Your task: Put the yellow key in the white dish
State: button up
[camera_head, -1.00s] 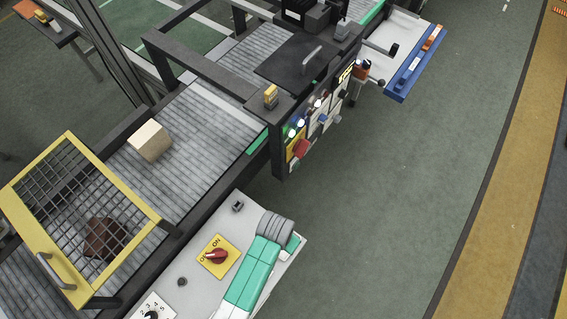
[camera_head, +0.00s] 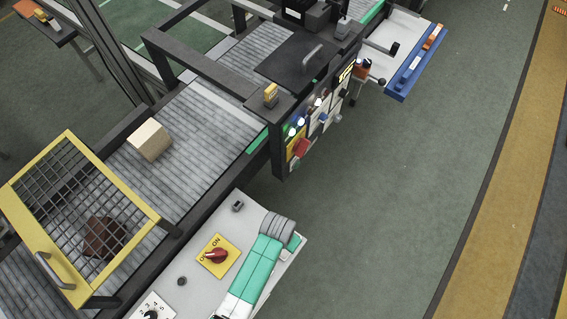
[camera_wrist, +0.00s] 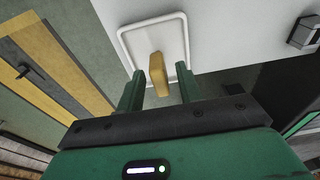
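The yellow key (camera_wrist: 158,75) shows in the wrist view between the two green fingers of my gripper (camera_wrist: 160,90). A gap shows on each side of it, so the fingers are open and apart from it. The white dish (camera_wrist: 126,45), a shallow square with a raised rim, is just beyond the fingertips. The key's far end overlaps the dish in the picture; whether it rests on the dish floor cannot be told. I cannot make out the dish, the key or my gripper in the head view.
The dish is on a pale surface (camera_wrist: 225,25) with a dark fitting (camera_wrist: 303,33) at the right. In the head view, a conveyor (camera_head: 185,110) carries a tan box (camera_head: 150,139), beside a yellow mesh guard (camera_head: 145,200). A control panel (camera_head: 310,125) stands at centre.

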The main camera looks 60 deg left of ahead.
notch_tip(320, 180, up, 12)
jog(key=s+p, duration=0.1)
jog(key=shift+s+d+p, duration=0.2)
jog(key=shift+d+p, duration=0.05)
jog(key=shift+p, duration=0.15)
jog(key=shift+w+r, duration=0.1)
jog(key=shift+r, duration=0.05)
